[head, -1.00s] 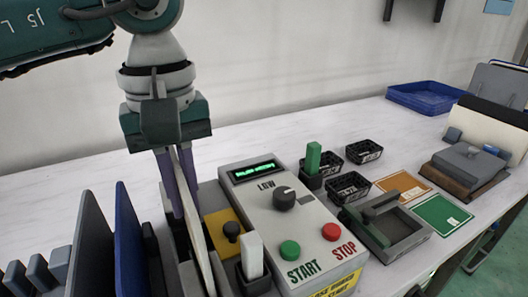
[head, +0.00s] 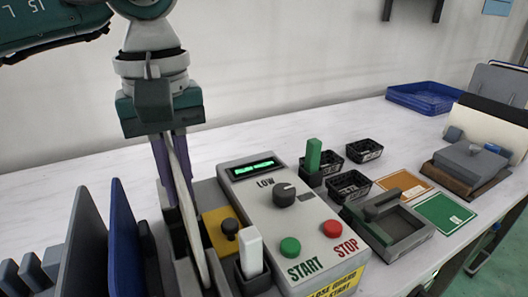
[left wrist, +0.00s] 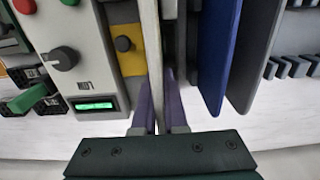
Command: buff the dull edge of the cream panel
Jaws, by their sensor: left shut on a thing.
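The cream panel (head: 190,215) stands on edge, seen nearly edge-on, left of the grey control box. My left gripper (head: 178,190) is shut on its upper part, with a purple finger on each side. In the left wrist view, the cream panel (left wrist: 151,45) runs between the fingers of the left gripper (left wrist: 159,85). Its lower edge is hidden, and I cannot tell which edge is dull. The control box (head: 290,205) has a lit green display (head: 253,167), a dark knob (head: 284,194) near LOW, a green START button (head: 290,247) and a red STOP button (head: 332,229). My right gripper is not in view.
A blue panel (head: 124,235) and a grey panel (head: 85,245) stand close at the left. A black knob (head: 230,228) on a yellow plate and a white upright block (head: 251,250) are just right of the cream panel. Black bins (head: 348,186) and a grey tray (head: 400,245) lie farther right.

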